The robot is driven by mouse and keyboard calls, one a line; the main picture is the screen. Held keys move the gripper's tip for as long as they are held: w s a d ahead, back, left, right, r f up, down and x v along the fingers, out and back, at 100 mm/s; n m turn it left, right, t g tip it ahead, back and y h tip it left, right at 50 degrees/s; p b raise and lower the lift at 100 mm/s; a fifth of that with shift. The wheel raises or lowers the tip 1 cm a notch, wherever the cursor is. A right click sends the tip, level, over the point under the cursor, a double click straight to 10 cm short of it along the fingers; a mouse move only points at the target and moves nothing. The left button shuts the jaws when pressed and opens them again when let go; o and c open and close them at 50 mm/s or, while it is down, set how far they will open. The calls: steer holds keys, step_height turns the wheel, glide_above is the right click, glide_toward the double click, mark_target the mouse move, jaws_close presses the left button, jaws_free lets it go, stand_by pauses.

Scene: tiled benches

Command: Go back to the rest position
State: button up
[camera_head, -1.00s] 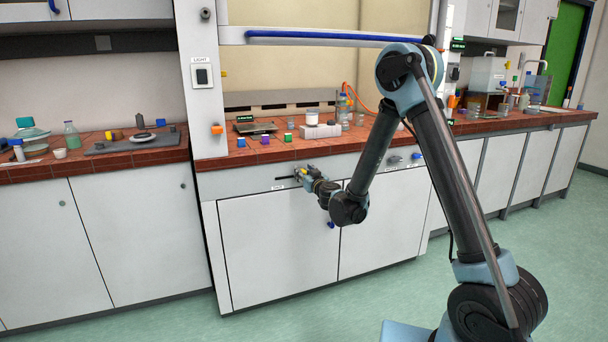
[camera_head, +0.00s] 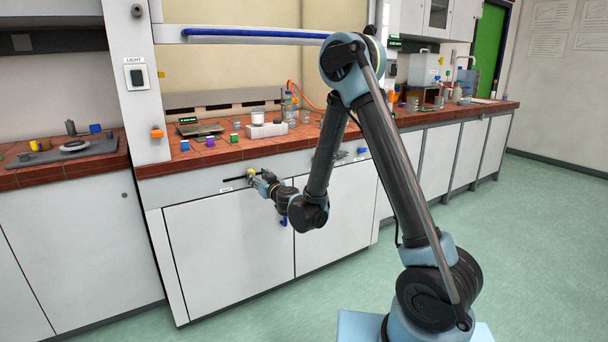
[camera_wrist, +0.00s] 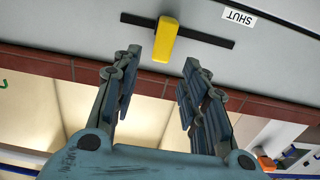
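My gripper (camera_head: 257,178) is at the front panel below the middle bench top, with my arm reaching across from the right. In the wrist view my gripper (camera_wrist: 160,75) is open, with a gap between its two fingers. A yellow slider knob (camera_wrist: 165,38) sits on a dark slot in the pale panel, just beyond the fingertips and in line with the gap. It looks clear of the fingers, though contact is hard to judge. A label reading SHUT (camera_wrist: 238,17) shows upside down near one slot end. No object is held.
The red-tiled bench (camera_head: 220,152) above my gripper bears small coloured cubes, a scale (camera_head: 200,129) and a white block (camera_head: 267,130). White cupboard doors (camera_head: 225,250) are below. The green floor (camera_head: 540,240) at the right is clear.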

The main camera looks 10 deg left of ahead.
steer(key=s+d+r+n+g, duration=0.1)
steer(key=s+d+r+g, duration=0.1)
steer(key=d+r, duration=0.5)
steer(key=s+d+r+n+g, duration=0.1)
steer(key=s+d+r+g, duration=0.15)
steer(key=d, duration=0.75)
steer(key=s+d+f+m+g+h, duration=0.2)
steer(key=s+d+f+m+h, duration=0.1)
steer(key=s+d, duration=0.6)
steer(key=s+d+f+m+g+h, duration=0.2)
steer(key=s+d+f+h, duration=0.3)
steer(key=s+d, duration=0.5)
steer(key=s+d+f+m+g+h, duration=0.3)
steer(key=s+d, duration=0.6)
steer(key=d, duration=0.9)
step_height(320, 180, down, 3)
steer(key=shift+s+f+m+h, duration=0.15)
steer(key=shift+s+m+h, duration=0.2)
steer(key=shift+m, duration=0.65)
steer(key=shift+w, duration=0.1)
steer(key=shift+w+f, duration=0.2)
steer(key=shift+w, duration=0.25)
